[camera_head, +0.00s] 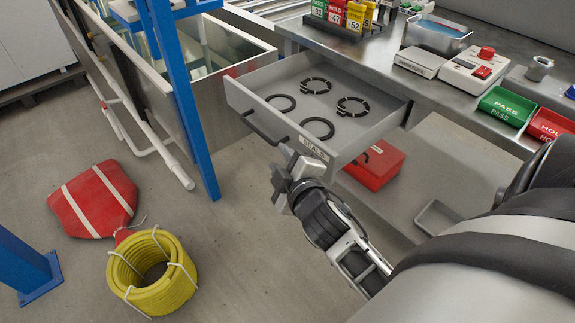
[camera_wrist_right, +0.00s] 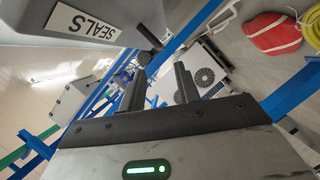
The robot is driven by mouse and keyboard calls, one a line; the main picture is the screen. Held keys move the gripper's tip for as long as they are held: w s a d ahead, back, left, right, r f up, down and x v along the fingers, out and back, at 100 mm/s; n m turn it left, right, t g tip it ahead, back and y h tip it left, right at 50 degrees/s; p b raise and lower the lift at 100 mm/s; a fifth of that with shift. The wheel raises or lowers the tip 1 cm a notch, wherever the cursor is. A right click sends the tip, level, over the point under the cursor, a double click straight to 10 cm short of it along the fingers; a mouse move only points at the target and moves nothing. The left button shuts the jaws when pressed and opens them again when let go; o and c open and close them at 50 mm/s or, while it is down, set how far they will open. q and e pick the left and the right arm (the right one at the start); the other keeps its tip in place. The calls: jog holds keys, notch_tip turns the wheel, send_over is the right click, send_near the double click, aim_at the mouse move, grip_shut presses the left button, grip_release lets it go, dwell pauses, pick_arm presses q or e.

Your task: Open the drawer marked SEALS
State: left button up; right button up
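The drawer marked SEALS (camera_head: 237,93) stands pulled well out from under the bench, with several dark rings lying inside. Its white SEALS label (camera_head: 313,148) is on the front panel and also shows, upside down, in the right wrist view (camera_wrist_right: 85,24). A dark bar handle (camera_head: 265,127) runs along the front. My right gripper (camera_head: 284,170) is just outside the front, below the handle. In the right wrist view its two fingers (camera_wrist_right: 160,78) are apart with nothing between them, and the handle's dark end (camera_wrist_right: 150,37) lies beyond the fingertips. My left gripper is not in view.
A red box (camera_head: 376,167) sits below the drawer. A blue post (camera_head: 178,85) stands to the left of the drawer. A yellow hose coil (camera_head: 178,275) and a red padded item (camera_head: 92,200) lie on the floor. The floor before the drawer is clear.

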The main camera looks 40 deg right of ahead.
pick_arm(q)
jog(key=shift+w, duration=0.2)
pick_arm(e)
jog(key=v, duration=0.3)
jog(key=shift+s, duration=0.15)
